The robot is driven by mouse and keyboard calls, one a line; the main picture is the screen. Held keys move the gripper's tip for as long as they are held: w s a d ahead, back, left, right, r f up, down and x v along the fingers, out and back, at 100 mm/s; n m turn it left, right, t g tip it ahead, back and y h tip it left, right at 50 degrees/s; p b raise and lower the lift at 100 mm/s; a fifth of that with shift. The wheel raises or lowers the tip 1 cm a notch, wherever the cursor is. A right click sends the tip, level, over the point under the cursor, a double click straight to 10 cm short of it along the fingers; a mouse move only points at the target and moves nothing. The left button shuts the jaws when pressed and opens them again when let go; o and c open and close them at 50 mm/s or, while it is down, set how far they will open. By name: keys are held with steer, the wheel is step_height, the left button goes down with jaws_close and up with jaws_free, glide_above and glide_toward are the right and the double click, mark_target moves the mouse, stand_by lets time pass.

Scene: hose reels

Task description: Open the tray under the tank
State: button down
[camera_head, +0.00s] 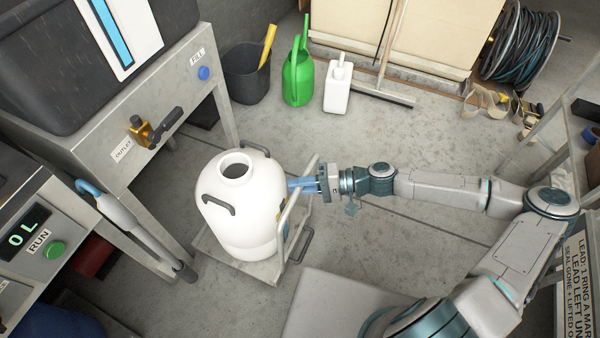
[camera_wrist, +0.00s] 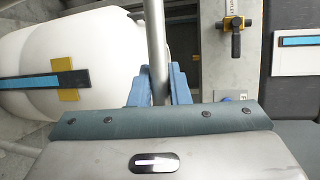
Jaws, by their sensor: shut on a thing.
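A white tank (camera_head: 238,200) with an open round mouth and dark handles stands upright on a low grey tray-like base (camera_head: 268,270). A pale metal bar frame (camera_head: 288,224) rises from the right side of this base. My gripper (camera_head: 302,186) is at the upper part of this frame, right beside the tank. In the wrist view the blue fingers of my gripper (camera_wrist: 158,90) are shut around a grey bar (camera_wrist: 155,40), with the white tank (camera_wrist: 80,60) to the left. The base's underside is hidden.
A dark tank (camera_head: 80,60) sits on a metal stand with a yellow outlet valve (camera_head: 142,130) at left. A RUN panel (camera_head: 40,245) is at lower left. A bucket (camera_head: 247,75), green can (camera_head: 298,78) and white jug (camera_head: 338,92) stand behind. Open floor lies right of the base.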

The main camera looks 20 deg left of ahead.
steer(key=shift+s+d, duration=0.2)
steer(key=shift+d, duration=0.1)
steer(key=c, duration=1.4)
jaws_free()
steer(key=shift+o, duration=0.2)
steer(key=shift+w, duration=0.1)
steer(key=shift+w+d, duration=0.1)
steer(key=shift+d, duration=0.05)
steer(key=p+v, duration=0.3)
steer(key=v, duration=1)
steer(key=shift+d, duration=0.25)
steer(key=shift+r, duration=0.15)
